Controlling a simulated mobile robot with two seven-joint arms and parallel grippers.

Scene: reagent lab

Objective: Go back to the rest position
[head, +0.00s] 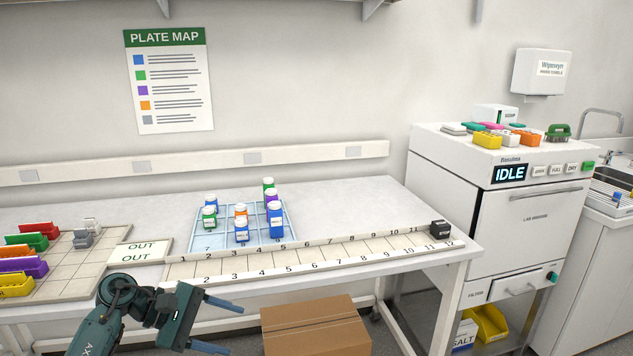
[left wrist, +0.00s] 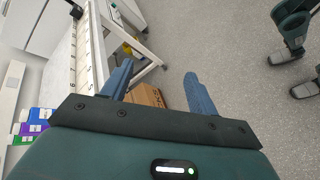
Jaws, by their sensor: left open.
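My left gripper (head: 236,329) is at the lower left of the head view, in front of the table's front edge. Its two blue fingers are apart with nothing between them. In the left wrist view the same open fingers (left wrist: 158,72) point past the table's side, over the grey floor. The gripper touches nothing that I can see. My right gripper does not show in the head view.
The table (head: 340,205) bears a blue grid rack (head: 263,238) with several capped bottles, a numbered strip (head: 330,253) with a black block (head: 439,229), an OUT card (head: 140,252) and coloured holders (head: 33,240). A cardboard box (head: 316,330) stands below the front edge. A washer (head: 495,215) stands right.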

